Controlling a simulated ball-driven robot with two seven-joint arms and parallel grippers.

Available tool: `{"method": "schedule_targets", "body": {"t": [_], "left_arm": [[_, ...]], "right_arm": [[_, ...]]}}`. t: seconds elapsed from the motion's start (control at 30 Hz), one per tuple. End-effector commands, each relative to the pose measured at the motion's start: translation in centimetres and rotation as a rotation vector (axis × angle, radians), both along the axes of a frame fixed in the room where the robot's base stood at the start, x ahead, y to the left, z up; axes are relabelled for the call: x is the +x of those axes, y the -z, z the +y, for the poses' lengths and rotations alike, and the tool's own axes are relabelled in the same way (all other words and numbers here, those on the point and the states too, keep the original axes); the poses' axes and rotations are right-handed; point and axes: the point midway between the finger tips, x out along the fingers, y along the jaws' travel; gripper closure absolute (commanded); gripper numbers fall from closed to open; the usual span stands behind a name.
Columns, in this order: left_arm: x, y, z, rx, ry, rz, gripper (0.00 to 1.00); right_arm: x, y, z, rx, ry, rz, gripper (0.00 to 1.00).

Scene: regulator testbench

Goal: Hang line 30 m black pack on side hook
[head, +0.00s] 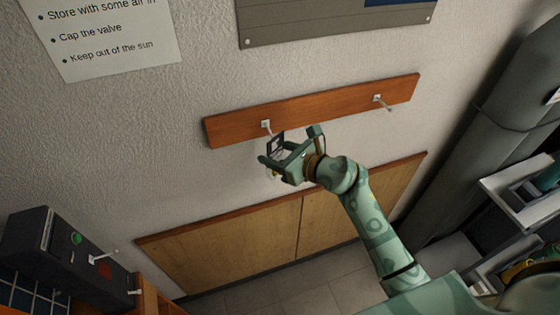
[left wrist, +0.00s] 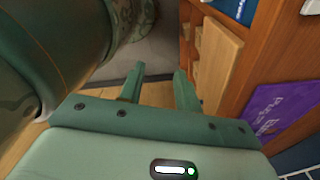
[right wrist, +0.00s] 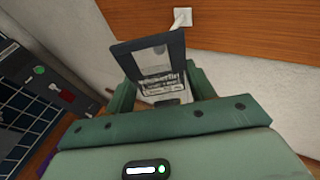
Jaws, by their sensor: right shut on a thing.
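The black pack (head: 274,144) is a flat black-framed piece with a lighter printed panel. It also shows large in the right wrist view (right wrist: 155,47), tilted. My right gripper (head: 288,150) is shut on its lower part, just below the left wall hook (head: 266,124). In the right wrist view this white hook (right wrist: 181,18) shows just above the pack's top right corner. I cannot tell whether they touch. Another white hook (head: 379,99) on the same board is empty. In the left wrist view my left gripper (left wrist: 158,86) is open and empty.
The wooden hook board (head: 325,108) is fixed to the pale wall above wooden panels (head: 225,250). A thick grey pipe (head: 490,130) and shelves (head: 520,205) are at the right.

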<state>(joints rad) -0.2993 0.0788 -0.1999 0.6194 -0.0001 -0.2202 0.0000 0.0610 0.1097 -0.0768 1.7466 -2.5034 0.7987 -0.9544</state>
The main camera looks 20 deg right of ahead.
Motion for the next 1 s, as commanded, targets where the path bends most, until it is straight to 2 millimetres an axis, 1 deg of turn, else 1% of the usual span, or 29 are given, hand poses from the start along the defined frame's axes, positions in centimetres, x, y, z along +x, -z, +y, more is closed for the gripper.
{"method": "schedule_targets", "body": {"t": [0.03, 0.3, 0.5, 0.7, 1.0], "left_arm": [[0.0, 0.4, 0.0, 0.0, 0.0, 0.001, 0.66], [-0.1, 1.8, 0.0, 0.001, 0.0, 0.002, 0.66], [-0.1, 2.0, 0.0, 0.001, 0.0, 0.002, 0.66], [-0.1, 1.8, 0.1, 0.001, 0.0, 0.002, 0.66], [-0.1, 1.8, 0.1, 0.001, 0.001, 0.002, 0.66]], "right_arm": [[0.4, 0.1, 0.0, 0.0, 0.001, -0.002, 0.7], [2.3, 0.3, 0.1, 0.0, 0.002, -0.003, 0.7], [3.3, 0.5, 0.1, 0.0, 0.0, 0.0, 0.7], [3.7, 0.7, 0.1, -0.001, 0.001, -0.001, 0.7], [3.8, 0.8, 0.1, 0.0, 0.001, -0.001, 0.7]]}}
